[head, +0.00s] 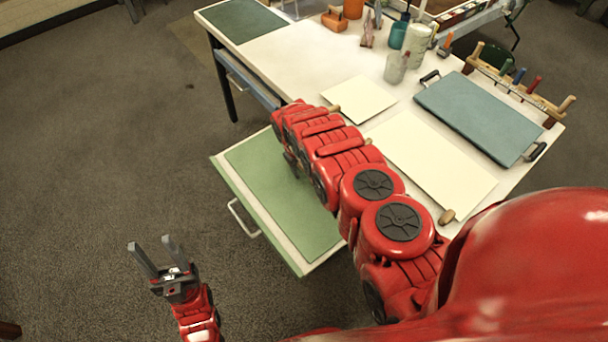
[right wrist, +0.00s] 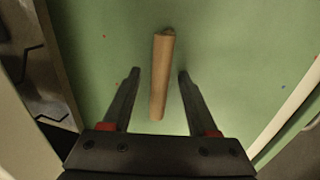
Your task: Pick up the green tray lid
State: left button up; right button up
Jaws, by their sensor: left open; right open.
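A flat green panel, which looks like the green tray lid (head: 260,177), lies inside the pulled-out drawer (head: 218,163) in the head view. My right arm covers part of it. In the right wrist view the green lid (right wrist: 225,60) fills most of the picture, with a wooden bar handle (right wrist: 162,85) on it. My right gripper (right wrist: 159,72) is open, one finger on each side of the bar, not visibly touching it. In the head view this gripper is hidden behind my arm. My left gripper (head: 150,242) is open and empty over the floor.
The drawer has a metal handle (head: 240,218). On the white table (head: 297,55) are a blue-grey tray (head: 478,115) with black handles, cream sheets (head: 358,99), a wooden tool rack (head: 520,92), and cups (head: 397,66). A dark green mat (head: 240,20) lies at the far left. The left floor is clear.

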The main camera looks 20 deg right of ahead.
jog(key=shift+c, duration=0.2)
grip_shut()
jog(key=shift+r, duration=0.15)
dwell(0.3)
